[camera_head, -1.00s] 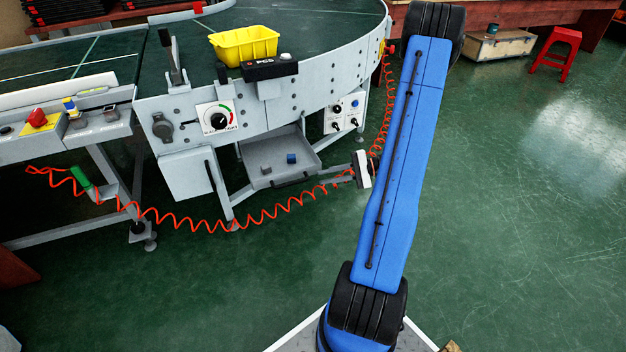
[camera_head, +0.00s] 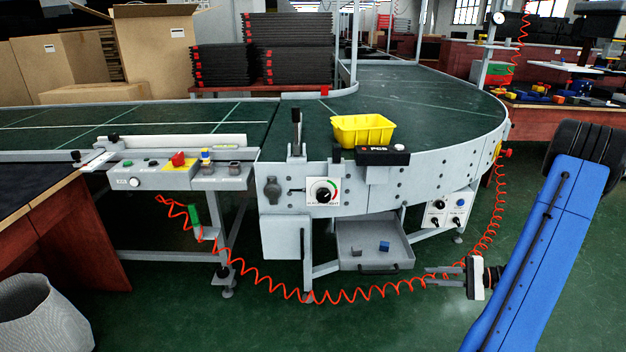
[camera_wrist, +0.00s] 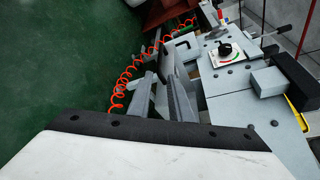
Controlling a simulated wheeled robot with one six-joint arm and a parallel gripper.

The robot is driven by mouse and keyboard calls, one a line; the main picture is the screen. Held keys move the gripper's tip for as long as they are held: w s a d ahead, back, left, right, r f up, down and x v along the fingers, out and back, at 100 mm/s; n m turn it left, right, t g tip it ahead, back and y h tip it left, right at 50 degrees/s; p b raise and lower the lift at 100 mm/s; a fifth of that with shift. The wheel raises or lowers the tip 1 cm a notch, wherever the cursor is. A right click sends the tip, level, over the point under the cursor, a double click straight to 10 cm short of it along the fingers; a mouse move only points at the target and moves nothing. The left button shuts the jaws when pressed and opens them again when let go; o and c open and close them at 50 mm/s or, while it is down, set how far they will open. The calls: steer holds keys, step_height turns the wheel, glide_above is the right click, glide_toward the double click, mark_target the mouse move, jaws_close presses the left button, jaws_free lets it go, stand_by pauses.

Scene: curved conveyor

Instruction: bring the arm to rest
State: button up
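My gripper (camera_head: 428,276) hangs at the lower right of the head view, its fingers pointing left, at the right of the conveyor's front legs. In the wrist view its two fingers (camera_wrist: 160,88) stand apart with nothing between them. My blue arm (camera_head: 540,255) rises at the right edge of the head view, angled up to a black joint. The curved conveyor (camera_head: 430,152) stands left of and behind the arm.
A yellow bin (camera_head: 362,131) sits on the conveyor. A grey tray (camera_head: 372,263) under it holds two small blocks. A coiled red hose (camera_head: 262,281) loops past the gripper. A white basket (camera_head: 42,318) stands lower left. Green floor (camera_head: 400,325) is open in front.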

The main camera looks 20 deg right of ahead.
steer(key=s+a+r+n+g+h, duration=0.2)
steer(key=a+r+n+g, duration=0.2)
steer(key=a+r, duration=0.45)
steer(key=s+a+r+n+g+h, duration=0.15)
steer(key=a+r+n+g, duration=0.35)
steer(key=a, duration=0.6)
steer(key=s+a+r+n+t+h, duration=0.4)
steer(key=s+a+r+h, duration=0.5)
steer(key=s+r, duration=0.3)
steer(key=s+a+t, duration=0.1)
steer(key=s, duration=0.2)
steer(key=shift+r, duration=0.4)
